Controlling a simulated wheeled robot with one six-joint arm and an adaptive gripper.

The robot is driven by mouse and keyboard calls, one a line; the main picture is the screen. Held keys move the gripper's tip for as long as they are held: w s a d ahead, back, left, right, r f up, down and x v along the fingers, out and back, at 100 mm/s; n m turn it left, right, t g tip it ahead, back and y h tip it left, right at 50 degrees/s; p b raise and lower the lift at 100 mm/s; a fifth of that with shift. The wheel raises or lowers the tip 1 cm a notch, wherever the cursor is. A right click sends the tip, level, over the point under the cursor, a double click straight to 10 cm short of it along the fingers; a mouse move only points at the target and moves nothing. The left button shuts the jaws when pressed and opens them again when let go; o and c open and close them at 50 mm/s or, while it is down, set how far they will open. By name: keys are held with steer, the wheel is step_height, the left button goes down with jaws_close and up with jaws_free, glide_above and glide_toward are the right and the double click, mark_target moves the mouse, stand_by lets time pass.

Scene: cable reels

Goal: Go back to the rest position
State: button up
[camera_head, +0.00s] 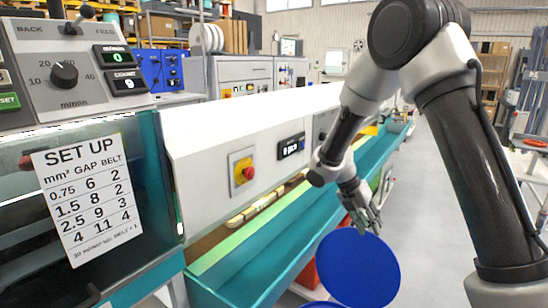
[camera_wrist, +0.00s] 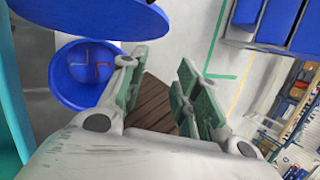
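A blue round disc (camera_head: 358,268) is just below the gripper in the head view. In the wrist view a blue disc edge (camera_wrist: 95,14) crosses the upper left.
A white machine cover (camera_head: 225,135) carries a red stop button (camera_head: 243,172) on a yellow plate. A set-up chart (camera_head: 86,200) is at the left. Brown slats (camera_wrist: 152,100) lie below the fingers. Grey floor (camera_head: 425,225) is clear at the right.

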steer(key=s+d+r+m+t+y, duration=0.2)
steer(key=s+d+r+m+y, duration=0.1)
steer(key=s+r+m, duration=0.7)
steer(key=s+d+r+m+t+y, duration=0.3)
steer(key=s+r+m, duration=0.8)
steer(key=s+m, duration=0.5)
steer(key=shift+s+d+r+m, duration=0.35)
steer(key=shift+d+m, duration=0.45)
steer(key=shift+m, duration=0.3)
